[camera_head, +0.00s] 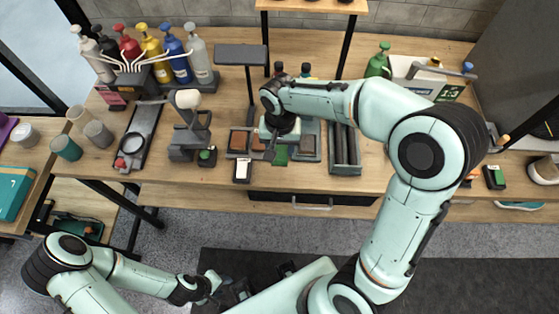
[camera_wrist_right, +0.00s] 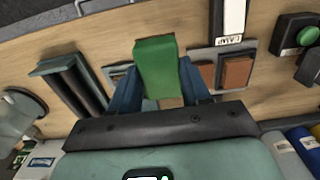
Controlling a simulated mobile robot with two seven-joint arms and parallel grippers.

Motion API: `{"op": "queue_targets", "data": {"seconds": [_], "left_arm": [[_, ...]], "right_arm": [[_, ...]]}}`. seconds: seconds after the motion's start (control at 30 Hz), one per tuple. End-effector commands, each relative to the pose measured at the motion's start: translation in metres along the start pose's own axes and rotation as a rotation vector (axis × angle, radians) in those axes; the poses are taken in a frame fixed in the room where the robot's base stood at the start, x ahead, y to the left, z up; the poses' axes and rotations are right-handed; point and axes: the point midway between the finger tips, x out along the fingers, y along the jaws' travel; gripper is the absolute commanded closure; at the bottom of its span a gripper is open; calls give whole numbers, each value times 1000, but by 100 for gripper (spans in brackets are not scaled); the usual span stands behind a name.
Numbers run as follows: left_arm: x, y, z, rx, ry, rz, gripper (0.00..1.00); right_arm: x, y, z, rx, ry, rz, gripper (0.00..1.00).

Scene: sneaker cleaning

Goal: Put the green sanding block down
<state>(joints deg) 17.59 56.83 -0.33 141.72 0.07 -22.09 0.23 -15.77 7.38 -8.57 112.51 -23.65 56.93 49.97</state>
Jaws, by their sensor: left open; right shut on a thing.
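The green sanding block (camera_head: 280,155) is small and sits between the fingers of my right gripper (camera_head: 274,146), over the tray area at the middle of the workbench. In the right wrist view the block (camera_wrist_right: 156,68) is clamped between two dark blue fingers (camera_wrist_right: 160,88), its green face towards the camera. Brown blocks (camera_wrist_right: 237,72) lie in a grey tray beside it; the head view also shows a brown block (camera_head: 238,140) there. I cannot tell whether the green block touches the tray. My left gripper (camera_head: 232,292) is open and empty, low in front of the bench.
A grey tray of dark rollers (camera_head: 344,148) stands right of the block. A green-button device (camera_head: 207,156) and a grey stand (camera_head: 188,130) are to the left. Several coloured bottles (camera_head: 172,50) stand behind.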

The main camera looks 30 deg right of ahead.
Motion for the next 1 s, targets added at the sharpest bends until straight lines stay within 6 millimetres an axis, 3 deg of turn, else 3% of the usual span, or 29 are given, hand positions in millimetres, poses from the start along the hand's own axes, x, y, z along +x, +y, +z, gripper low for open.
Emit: {"op": "queue_targets", "data": {"seconds": [0.1,0.27,0.5,0.97,1.0], "left_arm": [[3,-2,1,-1,-2,-1,57],[4,-2,2,-1,-3,-1,57],[8,-4,4,-2,-5,-2,57],[12,-6,5,-3,-7,-3,57],[13,-6,5,-3,-8,-3,57]], "right_arm": [[22,0,1,0,-3,1,77],[34,0,0,0,-1,0,77],[68,0,0,0,-2,2,77],[78,0,0,-1,0,-1,77],[78,0,0,-1,0,-1,50]]}}
